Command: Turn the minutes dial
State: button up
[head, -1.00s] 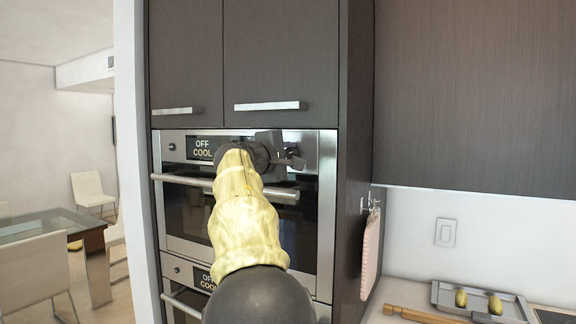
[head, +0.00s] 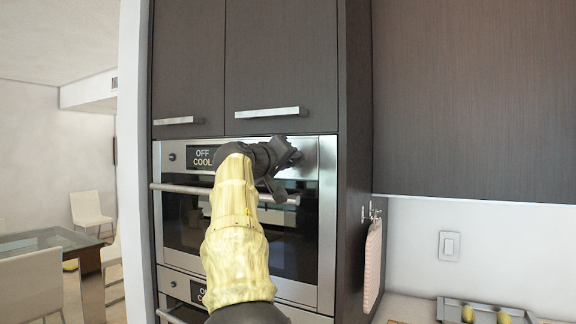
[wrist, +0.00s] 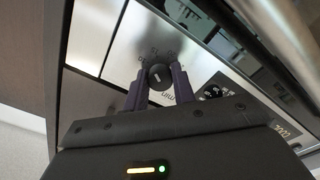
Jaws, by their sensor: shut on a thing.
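A round dark dial (wrist: 160,77) with a light mark sits on the oven's steel panel in the wrist view. Small print that looks like "min" is next to it. The two fingers of my gripper (wrist: 159,84) are on either side of the dial and shut on it. In the head view my gripper (head: 290,158) is tilted, at the right end of the upper oven's control panel (head: 326,150). It hides most of the dial there.
Dark cabinets with handles (head: 270,112) are above.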

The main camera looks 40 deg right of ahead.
jog(key=shift+f+m, duration=0.2)
jog(key=shift+m, duration=0.9)
jog(key=o, duration=1)
jog(key=shift+r, duration=0.1)
jog(key=shift+a+b, duration=0.15)
jog(key=shift+b, duration=0.15)
jog(key=b+v, duration=0.6)
jog(key=v, duration=1.1)
jog(key=shift+w, duration=0.1)
